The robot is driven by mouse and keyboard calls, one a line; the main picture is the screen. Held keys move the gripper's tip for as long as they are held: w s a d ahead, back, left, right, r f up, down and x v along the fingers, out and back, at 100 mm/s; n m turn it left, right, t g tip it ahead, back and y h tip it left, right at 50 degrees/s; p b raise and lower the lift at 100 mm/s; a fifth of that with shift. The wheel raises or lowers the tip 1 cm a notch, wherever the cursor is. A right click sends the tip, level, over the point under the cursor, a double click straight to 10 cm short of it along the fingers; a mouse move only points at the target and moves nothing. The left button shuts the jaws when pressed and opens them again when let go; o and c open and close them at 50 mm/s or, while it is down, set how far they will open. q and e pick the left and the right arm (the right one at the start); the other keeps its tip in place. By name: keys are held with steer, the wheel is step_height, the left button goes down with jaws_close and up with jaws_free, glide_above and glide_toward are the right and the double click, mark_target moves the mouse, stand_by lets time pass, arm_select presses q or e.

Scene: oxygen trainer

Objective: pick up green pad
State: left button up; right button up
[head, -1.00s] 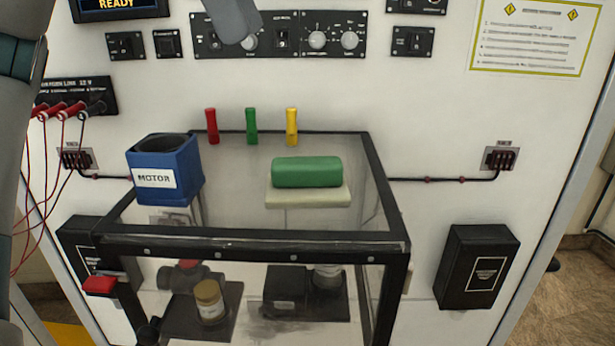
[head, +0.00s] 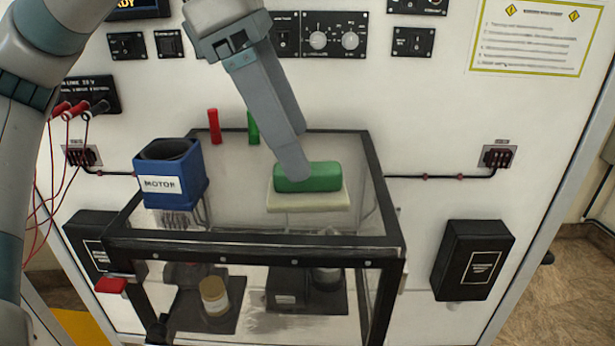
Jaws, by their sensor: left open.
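The green pad (head: 312,178) is a rounded green block lying on a pale cream slab (head: 306,201) on top of the glass-topped stand. My left gripper (head: 290,168) reaches down from the upper left in the head view. Its fingertips are at the left part of the pad and cover some of its top left edge. The fingers line up in this view, so the gap between them is hidden, and I cannot tell if they touch the pad. The gripper is open. My right gripper is not in view.
A blue box marked MOTOR (head: 171,174) stands left on the glass-topped stand (head: 255,242). Red (head: 214,126) and green (head: 253,128) sticks stand behind; my gripper hides the yellow one's place. Cables (head: 52,175) hang at left. The stand's top right is clear.

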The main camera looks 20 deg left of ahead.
mark_target(308, 182)
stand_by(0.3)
arm_select(q)
steer(key=shift+d+f+p, duration=0.15)
steer(key=shift+f+p, duration=0.4)
steer(key=shift+p, duration=0.05)
steer(key=p+x, duration=0.1)
steer(key=x, duration=0.2)
steer(key=shift+p, duration=0.3)
steer(key=shift+d+f, duration=0.1)
steer(key=shift+f, duration=0.45)
steer(key=c, duration=1.2)
